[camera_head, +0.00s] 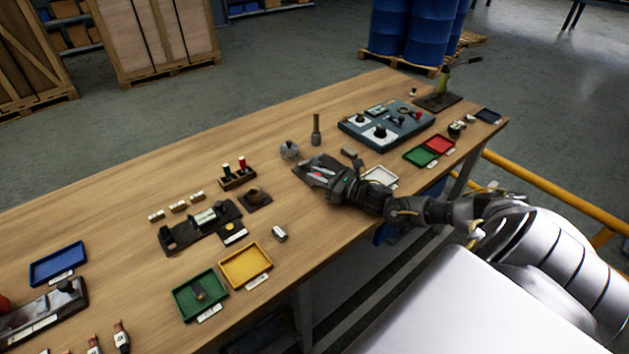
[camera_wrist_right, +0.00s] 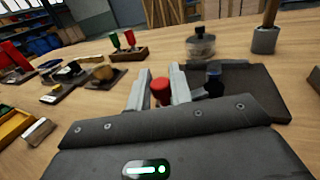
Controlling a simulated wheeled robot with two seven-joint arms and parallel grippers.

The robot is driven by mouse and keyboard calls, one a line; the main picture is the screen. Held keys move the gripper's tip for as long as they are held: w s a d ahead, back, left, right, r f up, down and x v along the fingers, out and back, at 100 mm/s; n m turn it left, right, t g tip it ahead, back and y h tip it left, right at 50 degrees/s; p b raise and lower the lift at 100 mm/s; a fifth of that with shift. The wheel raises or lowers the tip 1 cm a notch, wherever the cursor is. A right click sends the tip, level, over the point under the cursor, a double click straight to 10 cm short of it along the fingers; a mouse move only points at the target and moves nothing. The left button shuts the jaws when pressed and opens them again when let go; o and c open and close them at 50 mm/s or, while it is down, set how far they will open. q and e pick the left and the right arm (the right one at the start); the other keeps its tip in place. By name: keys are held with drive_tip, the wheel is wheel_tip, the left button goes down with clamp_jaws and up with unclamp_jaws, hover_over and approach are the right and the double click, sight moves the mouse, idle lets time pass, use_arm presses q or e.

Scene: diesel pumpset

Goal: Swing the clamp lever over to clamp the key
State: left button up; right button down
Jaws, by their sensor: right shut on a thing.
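My right gripper (camera_head: 325,176) reaches in from the right over a dark plate (camera_head: 306,163) on the bench. In the right wrist view, the right gripper (camera_wrist_right: 162,90) has its two pale fingers shut on the red knob (camera_wrist_right: 160,92) of what looks like the clamp lever. The rest of the lever is hidden behind the fingers and gripper body. A small dark upright post (camera_wrist_right: 213,80) stands just right of the fingers, on the dark plate (camera_wrist_right: 255,85). I cannot make out the key. My left gripper does not show.
A clear jar (camera_wrist_right: 200,45) and an upright rod in a grey base (camera_wrist_right: 264,40) stand behind the plate. A rack with red and green pieces (camera_head: 238,176) is to the left.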

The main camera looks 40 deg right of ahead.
drive_tip(key=shift+s+d+f+n+y+b, duration=0.15)
drive_tip(key=shift+n+y+b, duration=0.15)
drive_tip(key=shift+y, duration=0.2)
drive_tip(key=shift+r+g+y, duration=0.2)
drive_tip(key=shift+g+y, duration=0.1)
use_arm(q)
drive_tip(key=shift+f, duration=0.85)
use_arm(e)
drive_tip(key=c, duration=1.3)
unclamp_jaws()
drive_tip(key=shift+s, duration=0.1)
